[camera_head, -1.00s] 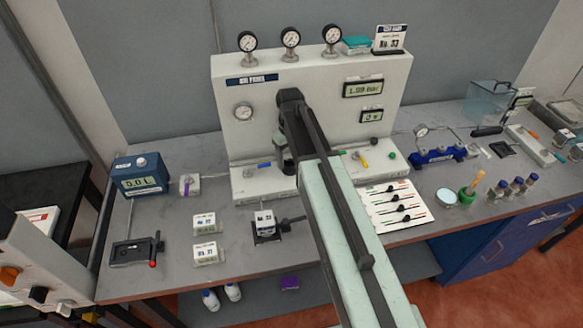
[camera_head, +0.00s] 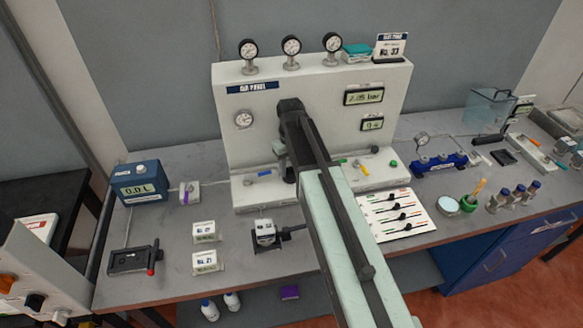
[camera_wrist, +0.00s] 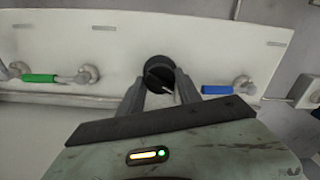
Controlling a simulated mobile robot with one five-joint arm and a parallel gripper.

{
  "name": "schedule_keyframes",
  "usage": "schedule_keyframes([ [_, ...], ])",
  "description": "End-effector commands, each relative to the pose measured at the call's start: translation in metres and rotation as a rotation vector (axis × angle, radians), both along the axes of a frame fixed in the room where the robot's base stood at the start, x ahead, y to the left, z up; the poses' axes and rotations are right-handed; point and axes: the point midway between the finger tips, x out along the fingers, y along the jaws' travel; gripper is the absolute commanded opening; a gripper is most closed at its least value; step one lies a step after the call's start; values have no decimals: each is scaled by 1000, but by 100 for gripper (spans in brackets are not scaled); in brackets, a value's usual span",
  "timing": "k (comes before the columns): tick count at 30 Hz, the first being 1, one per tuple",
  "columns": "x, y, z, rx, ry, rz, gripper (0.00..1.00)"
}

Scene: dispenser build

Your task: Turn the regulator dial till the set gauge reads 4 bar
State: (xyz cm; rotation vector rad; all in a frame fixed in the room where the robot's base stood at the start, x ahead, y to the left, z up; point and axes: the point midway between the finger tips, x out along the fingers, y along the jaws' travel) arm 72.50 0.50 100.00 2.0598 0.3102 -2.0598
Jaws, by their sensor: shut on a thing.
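The regulator dial (camera_wrist: 159,70) is a black round knob with a pale pointer line, on the pale panel front in the wrist view. My gripper (camera_wrist: 160,88) has its two grey fingers on either side of the dial, shut on it. In the head view my arm hides the dial and most of the gripper. The digital readout (camera_head: 364,96) on the white air panel (camera_head: 320,75) shows about 2.05 bar.
A blue-handled valve (camera_wrist: 217,90) and a green-handled valve (camera_wrist: 40,78) flank the dial in the wrist view. Several round gauges stand on top of the panel. A blue meter box (camera_head: 139,183) and small label blocks (camera_head: 205,262) lie on the bench left of my arm.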

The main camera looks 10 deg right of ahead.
Motion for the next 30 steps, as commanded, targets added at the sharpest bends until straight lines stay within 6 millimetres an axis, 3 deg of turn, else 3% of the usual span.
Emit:
schedule_keyframes([
  [30, 0, -1, 0, 0, -1, -887, 0],
])
